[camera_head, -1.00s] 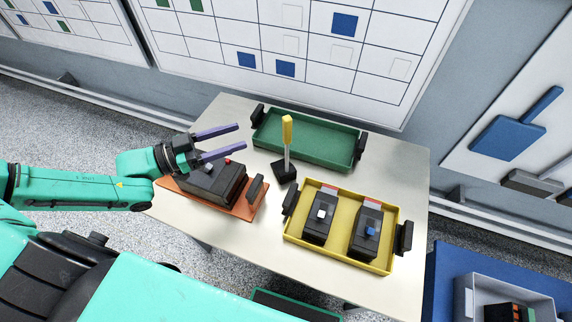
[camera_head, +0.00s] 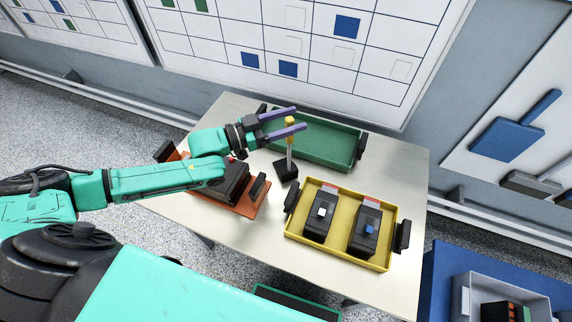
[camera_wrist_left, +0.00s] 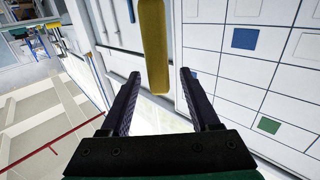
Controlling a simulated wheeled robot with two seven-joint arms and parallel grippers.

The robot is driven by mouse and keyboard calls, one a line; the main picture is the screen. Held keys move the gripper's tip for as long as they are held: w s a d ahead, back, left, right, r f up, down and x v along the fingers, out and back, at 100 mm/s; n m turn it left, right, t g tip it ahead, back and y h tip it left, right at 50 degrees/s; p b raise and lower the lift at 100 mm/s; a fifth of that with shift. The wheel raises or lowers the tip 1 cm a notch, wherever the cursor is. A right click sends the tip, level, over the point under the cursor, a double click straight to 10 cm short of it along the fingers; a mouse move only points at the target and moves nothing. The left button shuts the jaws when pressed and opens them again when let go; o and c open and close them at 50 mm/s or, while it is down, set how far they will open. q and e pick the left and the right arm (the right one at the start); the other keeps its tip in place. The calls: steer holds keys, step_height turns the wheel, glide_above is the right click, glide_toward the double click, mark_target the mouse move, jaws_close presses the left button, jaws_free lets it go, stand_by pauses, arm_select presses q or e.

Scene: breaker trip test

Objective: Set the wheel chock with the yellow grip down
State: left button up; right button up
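The wheel chock (camera_head: 287,170) is a black block standing on the table, with a thin upright post topped by a yellow grip (camera_head: 290,131). My left gripper (camera_head: 299,120) is open at the yellow grip, its two purple fingers reaching toward it from the left. In the left wrist view the yellow grip (camera_wrist_left: 154,45) hangs in the gap between and beyond the open fingers (camera_wrist_left: 160,90), apparently touching neither. The post's lower part and the black block do not show in the wrist view. My right gripper is not in view.
A green tray (camera_head: 339,160) stands behind the chock. A yellow tray (camera_head: 340,253) with two black breakers is at the right front. An orange tray (camera_head: 246,208) with a black device (camera_head: 234,186) lies under my left arm. Bare table (camera_head: 250,260) shows in front.

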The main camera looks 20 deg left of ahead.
arm_select(q)
jaws_close()
stand_by(1.2)
steer(key=shift+r, duration=0.25)
